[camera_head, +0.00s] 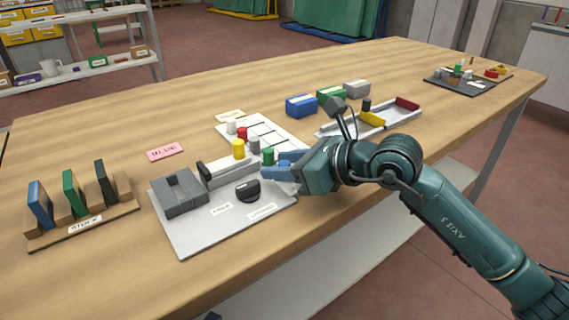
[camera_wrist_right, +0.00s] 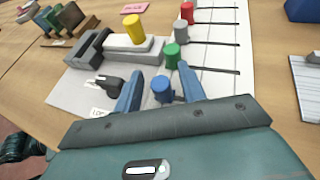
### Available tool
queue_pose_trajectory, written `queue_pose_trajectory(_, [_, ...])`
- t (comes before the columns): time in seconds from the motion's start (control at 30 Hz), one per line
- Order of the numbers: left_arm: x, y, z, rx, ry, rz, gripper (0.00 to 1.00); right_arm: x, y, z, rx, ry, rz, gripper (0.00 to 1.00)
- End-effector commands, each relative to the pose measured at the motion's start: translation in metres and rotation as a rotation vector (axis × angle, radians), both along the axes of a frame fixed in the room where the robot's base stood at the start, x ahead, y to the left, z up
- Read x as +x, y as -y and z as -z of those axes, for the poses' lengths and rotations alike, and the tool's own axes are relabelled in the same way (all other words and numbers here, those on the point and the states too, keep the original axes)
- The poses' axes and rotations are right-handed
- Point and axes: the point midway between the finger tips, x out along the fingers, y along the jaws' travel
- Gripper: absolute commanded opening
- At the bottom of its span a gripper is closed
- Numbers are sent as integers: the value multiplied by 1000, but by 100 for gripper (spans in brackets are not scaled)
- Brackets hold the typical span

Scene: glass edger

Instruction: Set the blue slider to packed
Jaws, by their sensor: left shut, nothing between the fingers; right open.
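The blue slider (camera_wrist_right: 162,88) is a short blue round knob at the near end of a row of coloured knobs on a white slotted board (camera_wrist_right: 215,50). In the head view my right gripper hides it. My right gripper (camera_wrist_right: 160,80) is open, its two blue fingers on either side of the blue knob; contact cannot be told. It also shows in the head view (camera_head: 287,165). The green knob (camera_wrist_right: 172,56) is just beyond, then the grey (camera_wrist_right: 180,32) and red (camera_wrist_right: 187,15) ones.
A grey fixture (camera_head: 180,195) with a yellow knob (camera_head: 238,148) and a black knob (camera_head: 248,191) stands left of the board. A pink BLUE card (camera_head: 165,152), a block rack (camera_head: 85,225), several boxes and a tray (camera_head: 340,127) are also on the table.

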Motion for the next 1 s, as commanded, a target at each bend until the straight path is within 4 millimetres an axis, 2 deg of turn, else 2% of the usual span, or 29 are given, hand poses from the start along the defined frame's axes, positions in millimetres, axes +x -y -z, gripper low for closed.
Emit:
queue_pose_trajectory(0.17, [0,0,0,0,0,1,0,0,0,0,0,0,0,39])
queue_pose_trajectory(0.63, [0,0,0,0,-1,1,0,0,1,0,0,-1,0,0])
queue_pose_trajectory(1.0, [0,0,2,1,-1,1,0,2,3,1,-1,-1,2,0])
